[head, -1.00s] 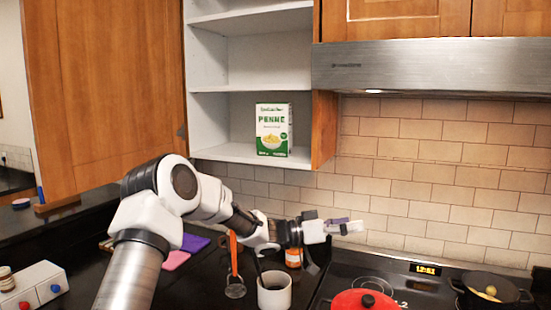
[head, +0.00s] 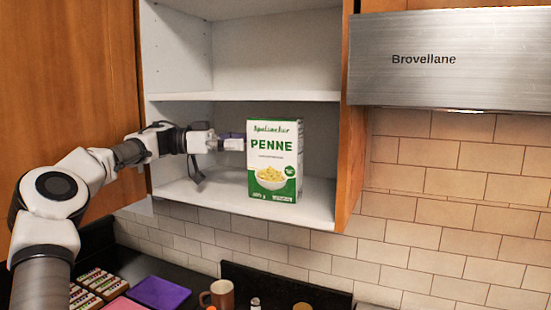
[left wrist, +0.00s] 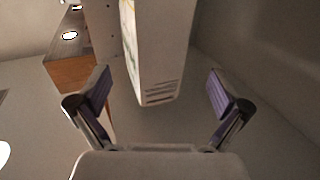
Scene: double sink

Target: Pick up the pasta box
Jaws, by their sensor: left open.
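The pasta box (head: 274,160), white and green with "PENNE" on its front, stands upright on the bottom shelf (head: 225,205) of the open cabinet. My left gripper (head: 232,142) is inside the cabinet at the box's left side, at about its upper half. In the left wrist view the gripper (left wrist: 160,97) is open, its two purple-padded fingers wide apart. The box (left wrist: 155,60) shows between and beyond them, seen on its narrow side. I cannot tell whether the fingers reach around it. My right gripper is not in view.
An upper shelf (head: 245,96) runs above the box. The cabinet's right wall (head: 350,150) is close to the box's right. An open wooden door (head: 75,90) stands at the left. A mug (head: 218,295) and a purple board (head: 160,292) are on the counter below.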

